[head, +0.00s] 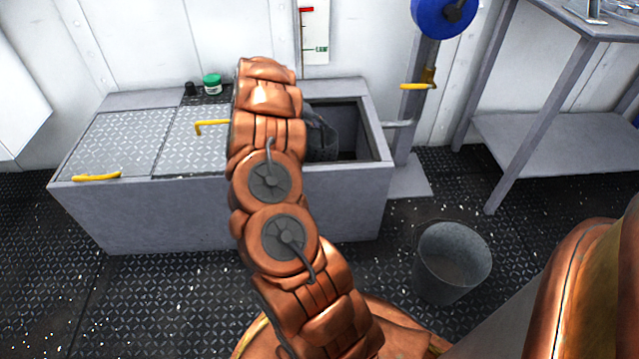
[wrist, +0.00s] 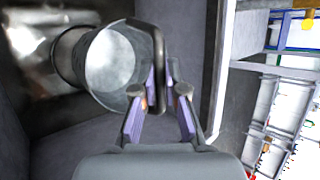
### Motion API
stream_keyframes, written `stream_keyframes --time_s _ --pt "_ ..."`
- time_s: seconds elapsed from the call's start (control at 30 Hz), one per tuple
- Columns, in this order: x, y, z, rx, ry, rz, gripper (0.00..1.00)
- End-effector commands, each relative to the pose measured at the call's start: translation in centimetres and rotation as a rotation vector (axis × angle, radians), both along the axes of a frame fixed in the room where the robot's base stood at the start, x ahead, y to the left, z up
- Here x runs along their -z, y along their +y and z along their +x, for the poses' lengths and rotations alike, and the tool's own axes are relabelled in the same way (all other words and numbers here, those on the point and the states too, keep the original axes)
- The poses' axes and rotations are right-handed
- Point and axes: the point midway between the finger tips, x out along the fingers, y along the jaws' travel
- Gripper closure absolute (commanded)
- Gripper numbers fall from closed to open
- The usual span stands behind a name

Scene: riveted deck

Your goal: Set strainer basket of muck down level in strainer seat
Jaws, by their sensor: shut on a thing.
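In the wrist view, my gripper (wrist: 160,98) is shut on the dark handle of the strainer basket (wrist: 112,60). The basket is a grey round vessel with a pale round face, to the left of the fingers. A darker cylindrical rim (wrist: 66,52) shows behind it, perhaps the strainer seat; whether the two touch I cannot tell. In the head view, the dark grey basket (head: 322,140) shows partly inside the open well of the grey box, beside my copper arm. My gripper is mostly hidden there by the arm. The basket's tilt and the muck are unclear.
The grey box (head: 230,195) has tread-plate lids (head: 120,142) with yellow handles left of the open well (head: 352,130). A green-capped jar (head: 212,84) stands at its back edge. A metal bucket (head: 452,262) stands on the deck at right, near a grey table (head: 545,140).

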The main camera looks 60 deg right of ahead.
Motion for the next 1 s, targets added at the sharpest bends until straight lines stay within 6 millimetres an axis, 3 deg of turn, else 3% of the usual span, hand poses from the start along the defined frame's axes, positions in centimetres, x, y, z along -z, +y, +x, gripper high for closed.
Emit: stream_keyframes --time_s 0.17,0.47,0.67,0.87,1.0 --pt "1.4 0.0 0.1 -0.002 0.001 -0.001 1.00" --pt "6.2 0.1 0.1 -0.003 0.005 0.000 1.00" --pt "7.5 0.1 0.1 -0.003 0.002 -0.001 1.00" --pt "10.2 0.1 0.1 -0.003 0.003 0.000 1.00" --pt "10.4 0.2 0.2 -0.005 0.000 -0.001 1.00"
